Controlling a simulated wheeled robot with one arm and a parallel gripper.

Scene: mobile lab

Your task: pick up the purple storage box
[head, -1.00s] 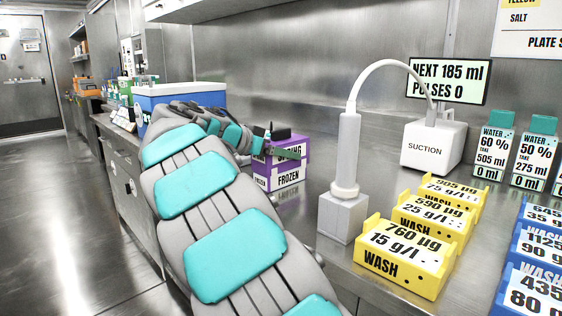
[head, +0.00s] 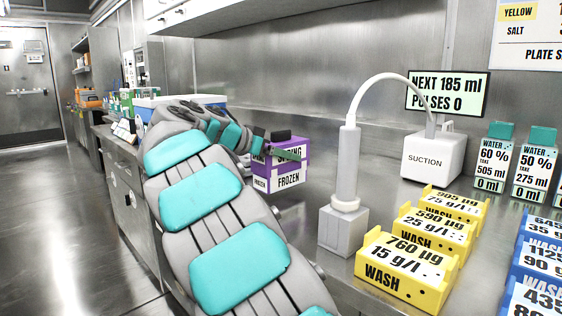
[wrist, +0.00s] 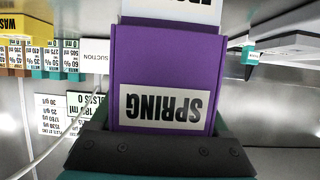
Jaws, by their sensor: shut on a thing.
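The purple storage box (head: 307,152) is near the middle of the head view, above the steel counter. Its white labels read "SPRING", partly covered, and "FROZEN". My gripper (head: 279,148) is shut on it at its upper part and covers some of the upper label. In the wrist view the purple box (wrist: 207,70) fills the centre, its "SPRING" label upside down, with the dark bar of my gripper (wrist: 160,146) across its near edge. I cannot tell for sure whether the box's underside is clear of the counter.
Yellow wash blocks (head: 405,272) and blue blocks (head: 535,255) are at the right. A blue-and-white box (head: 150,103) is behind my arm. The suction unit (head: 427,158) stands at the back.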

